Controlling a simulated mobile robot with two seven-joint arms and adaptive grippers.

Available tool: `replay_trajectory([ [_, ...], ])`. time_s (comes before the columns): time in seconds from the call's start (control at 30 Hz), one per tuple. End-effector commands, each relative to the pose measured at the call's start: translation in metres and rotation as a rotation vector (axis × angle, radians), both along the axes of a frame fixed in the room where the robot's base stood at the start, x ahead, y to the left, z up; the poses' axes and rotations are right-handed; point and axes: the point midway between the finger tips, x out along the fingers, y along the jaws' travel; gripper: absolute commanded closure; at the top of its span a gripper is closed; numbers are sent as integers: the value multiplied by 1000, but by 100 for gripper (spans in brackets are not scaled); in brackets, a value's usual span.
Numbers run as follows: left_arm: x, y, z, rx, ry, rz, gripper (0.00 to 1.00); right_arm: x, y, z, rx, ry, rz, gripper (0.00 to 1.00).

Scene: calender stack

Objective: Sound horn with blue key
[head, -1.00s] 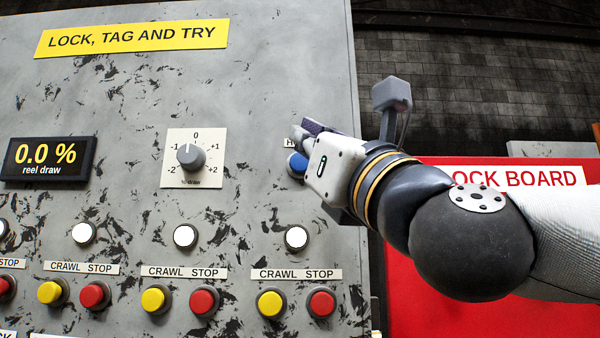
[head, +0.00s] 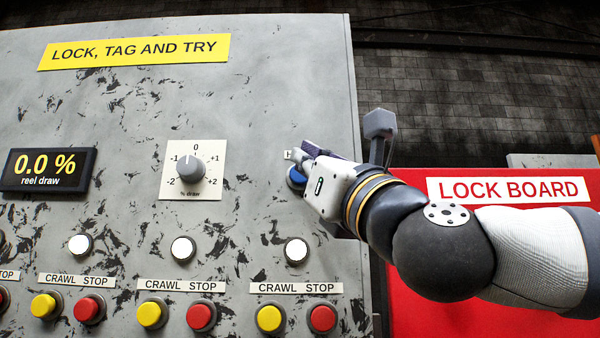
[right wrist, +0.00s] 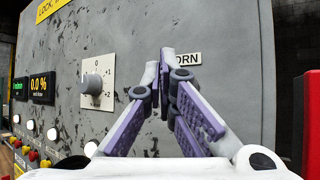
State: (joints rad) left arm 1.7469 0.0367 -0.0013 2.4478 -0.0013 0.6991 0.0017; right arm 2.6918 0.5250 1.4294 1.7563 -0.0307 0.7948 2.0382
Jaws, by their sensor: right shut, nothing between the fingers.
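The blue horn key (head: 296,177) is a round button on the right side of the grey panel (head: 120,120). In the head view my right gripper (head: 300,160) is at it and covers part of it. In the right wrist view my right gripper (right wrist: 167,55) is shut and empty, with its tips by the HORN label (right wrist: 187,59). The button is hidden there behind the fingers. I cannot tell whether the fingertips touch the key. My left gripper is in neither view.
A draw knob (head: 191,170) is left of the gripper. White lamps, yellow buttons (head: 270,319) and red buttons (head: 322,319) line the panel below. A red lock board (head: 410,270) stands to the right, behind my right arm.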

Motion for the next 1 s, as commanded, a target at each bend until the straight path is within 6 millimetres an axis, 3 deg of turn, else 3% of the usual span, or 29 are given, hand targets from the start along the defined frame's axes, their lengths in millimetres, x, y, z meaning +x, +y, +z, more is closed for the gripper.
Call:
replay_trajectory([
  [0.77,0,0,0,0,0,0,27,0,0,0,0,0,0,100],
  [1.0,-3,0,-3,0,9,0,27,9,0,-1,1,2,0,100],
])
